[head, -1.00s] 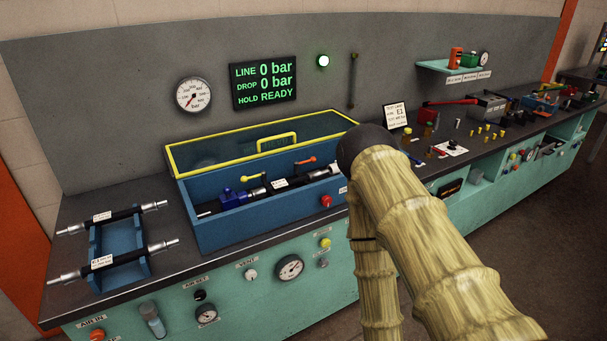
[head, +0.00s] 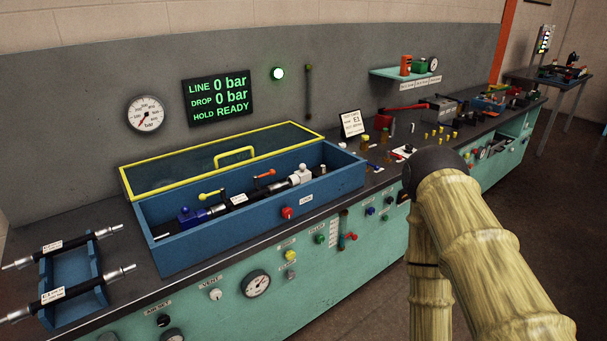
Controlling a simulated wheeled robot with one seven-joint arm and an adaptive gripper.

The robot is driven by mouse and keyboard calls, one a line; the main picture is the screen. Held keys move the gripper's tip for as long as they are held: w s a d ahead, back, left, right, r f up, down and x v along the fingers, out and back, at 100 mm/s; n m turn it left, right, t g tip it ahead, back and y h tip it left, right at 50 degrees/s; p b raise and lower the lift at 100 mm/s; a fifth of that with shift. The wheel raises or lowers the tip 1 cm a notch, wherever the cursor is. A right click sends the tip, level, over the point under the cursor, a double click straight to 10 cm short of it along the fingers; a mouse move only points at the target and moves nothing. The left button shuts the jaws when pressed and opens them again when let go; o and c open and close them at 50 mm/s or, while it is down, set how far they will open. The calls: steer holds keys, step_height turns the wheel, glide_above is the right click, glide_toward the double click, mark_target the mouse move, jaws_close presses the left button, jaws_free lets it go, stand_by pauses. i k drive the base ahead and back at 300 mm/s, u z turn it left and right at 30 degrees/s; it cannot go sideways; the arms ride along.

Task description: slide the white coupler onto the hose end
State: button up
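A white coupler (head: 300,174) sits inside the blue open-topped test box (head: 262,219), towards its right end. A black hose (head: 275,188) with a white label lies along the box, between a blue fitting (head: 190,216) on the left and the white coupler. The hose's right end is close to the coupler; at this size I cannot tell whether they touch or overlap. My arm, with bamboo-like links, rises at the lower right in front of the bench. My gripper is not in view.
The yellow-framed clear lid (head: 225,157) stands raised behind the box. A blue rack (head: 75,285) with two labelled hoses is at the left. A small sign (head: 351,124) and several small fittings stand to the right. The display (head: 217,95) reads 0 bar, READY.

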mark_target(302, 176)
steer(key=u, duration=1.35)
steer(key=i, duration=1.2)
steer(key=z, duration=1.4)
